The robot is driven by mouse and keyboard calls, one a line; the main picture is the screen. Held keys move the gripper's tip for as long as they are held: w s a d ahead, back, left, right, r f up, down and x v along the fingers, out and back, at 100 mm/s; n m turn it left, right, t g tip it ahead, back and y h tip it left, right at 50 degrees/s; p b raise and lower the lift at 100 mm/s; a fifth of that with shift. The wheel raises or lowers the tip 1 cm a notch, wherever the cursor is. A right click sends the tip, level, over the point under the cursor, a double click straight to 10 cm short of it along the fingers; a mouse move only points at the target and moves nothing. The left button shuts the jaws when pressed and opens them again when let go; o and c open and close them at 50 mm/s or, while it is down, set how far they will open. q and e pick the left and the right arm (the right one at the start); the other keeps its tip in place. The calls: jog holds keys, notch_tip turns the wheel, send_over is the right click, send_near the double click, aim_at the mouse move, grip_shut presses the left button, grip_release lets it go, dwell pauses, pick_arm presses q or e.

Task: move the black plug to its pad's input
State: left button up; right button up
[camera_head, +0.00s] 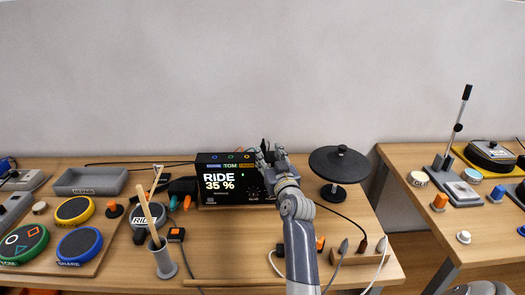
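A wooden plug holder (350,257) stands at the table's front right. Several small plugs stand in or at it, a grey one (343,246) and darker ones (363,245) among them; I cannot tell for sure which is the black plug. A black cable runs from behind my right arm to the holder. A black cymbal pad (340,164) is on a stand to the right of the black drum module (232,183). My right gripper (268,150) is at the module's top right corner; its fingers are too small to read.
The module's screen reads RIDE 35 %. Round pads, including a grey RIDE pad (149,216) and a blue SNARE pad (79,245), lie at the left. A cup with sticks (162,258) stands in front. A gap separates the right table (430,215).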

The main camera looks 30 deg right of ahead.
aim_at(263, 148)
jog(key=x, duration=0.1)
jog(key=p+x, duration=0.1)
jog(key=x, duration=0.2)
jog(key=shift+w+a+r, duration=0.15)
jog(key=shift+w+a, duration=0.15)
jog(key=shift+a, duration=0.05)
jog(key=shift+w+d, duration=0.15)
jog(key=shift+w, duration=0.2)
grip_shut()
